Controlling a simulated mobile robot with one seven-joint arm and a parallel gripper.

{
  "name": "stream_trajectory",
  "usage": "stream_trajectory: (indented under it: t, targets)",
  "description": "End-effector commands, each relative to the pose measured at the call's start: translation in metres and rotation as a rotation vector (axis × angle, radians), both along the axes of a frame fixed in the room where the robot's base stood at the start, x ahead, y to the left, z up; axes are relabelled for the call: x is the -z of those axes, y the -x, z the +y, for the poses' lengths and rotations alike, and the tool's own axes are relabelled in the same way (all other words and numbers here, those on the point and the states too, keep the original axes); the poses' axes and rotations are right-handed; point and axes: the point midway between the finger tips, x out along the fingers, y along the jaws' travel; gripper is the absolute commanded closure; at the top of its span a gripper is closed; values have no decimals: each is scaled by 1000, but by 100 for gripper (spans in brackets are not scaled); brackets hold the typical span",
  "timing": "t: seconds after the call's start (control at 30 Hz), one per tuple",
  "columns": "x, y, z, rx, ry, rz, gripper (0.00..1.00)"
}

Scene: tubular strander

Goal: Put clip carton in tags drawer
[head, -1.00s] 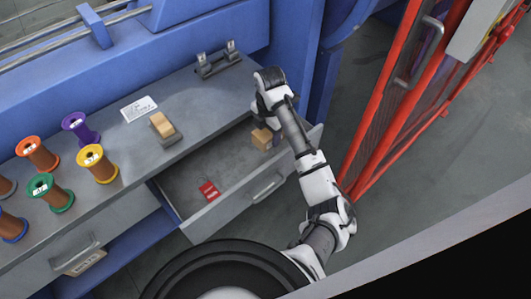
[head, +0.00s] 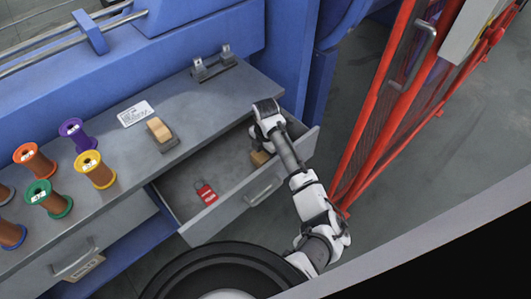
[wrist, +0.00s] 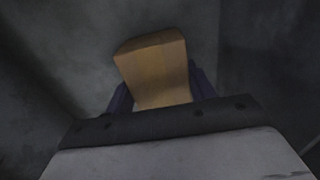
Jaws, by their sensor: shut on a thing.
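A small tan carton (head: 260,157) is at my gripper, inside the open drawer (head: 214,219) near its right end. In the wrist view the carton (wrist: 155,68) sits between the two dark fingers of my gripper (wrist: 160,95), which is shut on it. My gripper (head: 266,148) points down into the drawer in the head view, and my arm hides part of the carton's surroundings. I cannot tell whether the carton touches the drawer floor. A red tag (head: 205,192) lies on the drawer floor toward the left.
The grey bench top (head: 195,120) carries a tan-topped block (head: 159,132), a white label card (head: 135,113), a metal bracket (head: 212,62) and several wire spools (head: 95,170). A shut drawer (head: 110,245) is at left. A red mesh guard (head: 385,110) stands at right.

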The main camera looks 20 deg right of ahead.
Motion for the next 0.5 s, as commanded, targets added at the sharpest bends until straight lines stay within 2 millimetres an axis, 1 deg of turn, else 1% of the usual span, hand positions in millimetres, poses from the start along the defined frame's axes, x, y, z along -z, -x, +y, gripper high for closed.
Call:
stream_trajectory:
  t: [0.07, 0.1, 0.23, 0.5]
  targets:
    - [3, 0, 0, 0, 0, 0, 76]
    - [3, 0, 0, 0, 0, 0, 42]
    - [2, 0, 0, 0, 0, 0, 25]
    - [2, 0, 0, 0, 0, 0, 24]
